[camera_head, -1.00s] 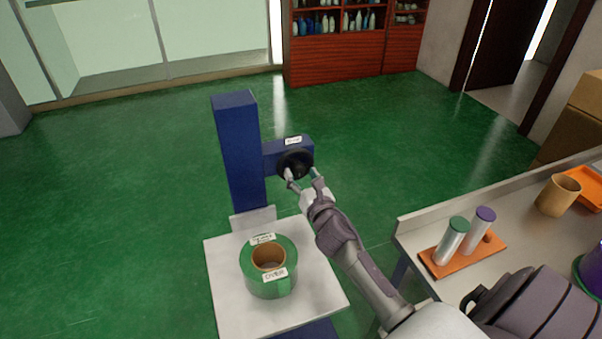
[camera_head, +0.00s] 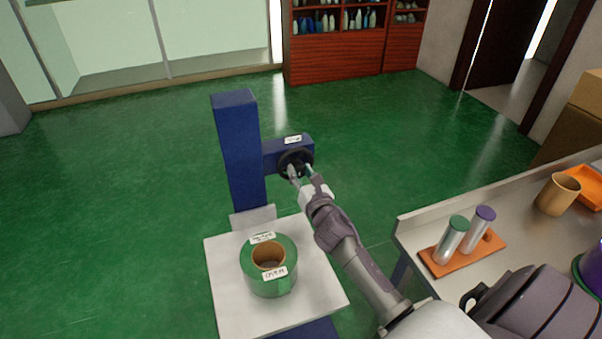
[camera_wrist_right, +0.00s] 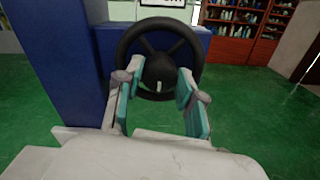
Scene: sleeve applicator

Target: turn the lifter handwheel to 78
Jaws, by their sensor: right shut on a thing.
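The black lifter handwheel (camera_head: 296,159) sits on the blue arm of the lifter column (camera_head: 240,150). In the right wrist view the wheel (camera_wrist_right: 160,36) shows its rim, spokes and a hub with a small pale mark. My right gripper (camera_head: 301,173) is at the near side of the wheel. In the wrist view its teal-padded fingers (camera_wrist_right: 160,100) stand on both sides of the hub's lower part, shut on the handwheel. The exact contact is partly hidden. A white label (camera_head: 293,139) is on the blue arm; its text is too small to read. My left gripper is out of view.
A green roll (camera_head: 268,284) with labels lies on the lifter's white platform (camera_head: 325,290). On the right, a metal bench (camera_head: 410,228) holds an orange rack (camera_head: 440,268) with capped cylinders and a tan cup (camera_head: 559,194). Green floor around the column is clear.

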